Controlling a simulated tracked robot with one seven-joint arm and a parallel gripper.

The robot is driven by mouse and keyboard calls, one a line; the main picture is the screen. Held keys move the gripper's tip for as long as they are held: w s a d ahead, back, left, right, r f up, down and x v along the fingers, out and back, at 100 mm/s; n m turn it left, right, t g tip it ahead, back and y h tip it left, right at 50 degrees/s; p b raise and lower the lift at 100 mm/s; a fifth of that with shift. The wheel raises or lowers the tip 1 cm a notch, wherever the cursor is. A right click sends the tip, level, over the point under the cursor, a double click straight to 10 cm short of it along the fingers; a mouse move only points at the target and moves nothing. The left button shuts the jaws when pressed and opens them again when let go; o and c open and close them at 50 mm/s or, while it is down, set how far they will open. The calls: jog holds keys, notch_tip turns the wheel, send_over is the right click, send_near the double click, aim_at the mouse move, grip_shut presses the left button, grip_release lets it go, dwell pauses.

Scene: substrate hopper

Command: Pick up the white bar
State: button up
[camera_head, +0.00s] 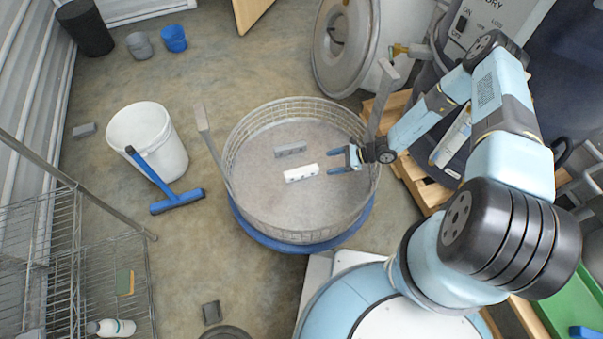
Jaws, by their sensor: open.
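The white bar (301,173) lies inside the round wire-walled basket (262,228), near its middle, tilted slightly up to the right. A grey bar (291,150) of similar size lies just beyond it. My gripper (331,161) comes in from the right over the basket. Its two blue fingers are spread apart and point left, just right of the white bar. Nothing shows between the fingers. I cannot tell how high the gripper is above the basket's floor.
The basket sits on a blue round base (313,247) with upright posts (213,148) at its sides. A white bucket (148,138) and a blue squeegee (178,201) stand to the left. A wire rack (110,285) is at lower left. A wooden pallet (418,180) lies right.

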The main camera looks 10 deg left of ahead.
aim_at(302, 170)
jog(key=x, duration=1.2)
jog(key=shift+a+f, duration=0.1)
jog(key=shift+a, duration=0.05)
jog(key=shift+c, duration=0.2)
jog(key=c, duration=1.3)
